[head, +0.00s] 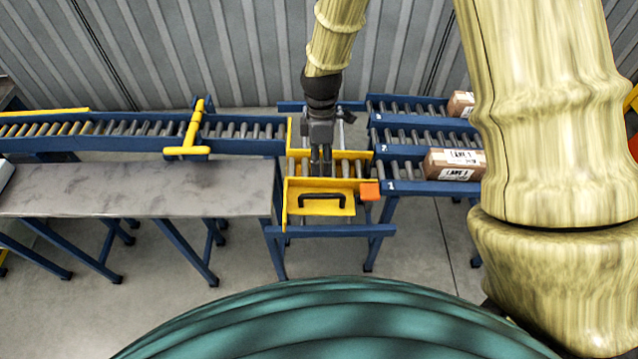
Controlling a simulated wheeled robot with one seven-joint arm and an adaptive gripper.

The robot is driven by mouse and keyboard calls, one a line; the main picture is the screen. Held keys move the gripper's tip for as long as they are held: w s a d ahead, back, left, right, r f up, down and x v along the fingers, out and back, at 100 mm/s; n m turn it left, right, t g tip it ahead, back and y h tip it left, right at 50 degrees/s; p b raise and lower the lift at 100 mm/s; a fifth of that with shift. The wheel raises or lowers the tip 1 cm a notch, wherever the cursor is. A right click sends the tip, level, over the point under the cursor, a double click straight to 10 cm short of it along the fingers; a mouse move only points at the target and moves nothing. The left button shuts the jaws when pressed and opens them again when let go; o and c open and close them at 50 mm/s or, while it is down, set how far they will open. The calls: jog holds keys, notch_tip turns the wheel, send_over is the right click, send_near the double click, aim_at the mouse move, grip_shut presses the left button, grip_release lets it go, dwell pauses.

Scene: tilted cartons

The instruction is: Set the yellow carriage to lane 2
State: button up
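The yellow carriage (300,207) sits on a blue transfer frame in the middle, with rollers between its yellow walls and a black handle (322,201) on its front panel. Its roller bed appears level with the nearest right-hand lane, marked 1 (400,187). Lane 2 (400,150) lies directly behind that one. My gripper (321,174) points down over the carriage's rollers, behind the front panel and apart from the handle. Its dark fingers are close together with nothing seen between them. Whether the fingertips touch the carriage is unclear.
A carton labelled LANE 1 (455,165) lies on the nearest lane; another carton (461,104) is on the farthest lane. An orange block (370,191) is at the carriage's right. A feed conveyor (240,132) with a yellow stop (193,130) and a grey table (140,190) stand left.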

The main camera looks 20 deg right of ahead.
aim_at(321, 194)
jog(key=shift+s+a+f+p, duration=0.1)
jog(key=shift+s+f+p, duration=0.35)
jog(key=shift+f, duration=1.3)
jog(key=shift+s+a+f+p, duration=0.15)
jog(key=shift+f+p, duration=0.45)
jog(key=shift+f, duration=1.1)
jog(key=shift+s+a+f+p, duration=0.1)
jog(key=shift+s+f+p, duration=0.4)
jog(key=shift+f, duration=1.25)
jog(key=shift+w, duration=0.1)
grip_shut()
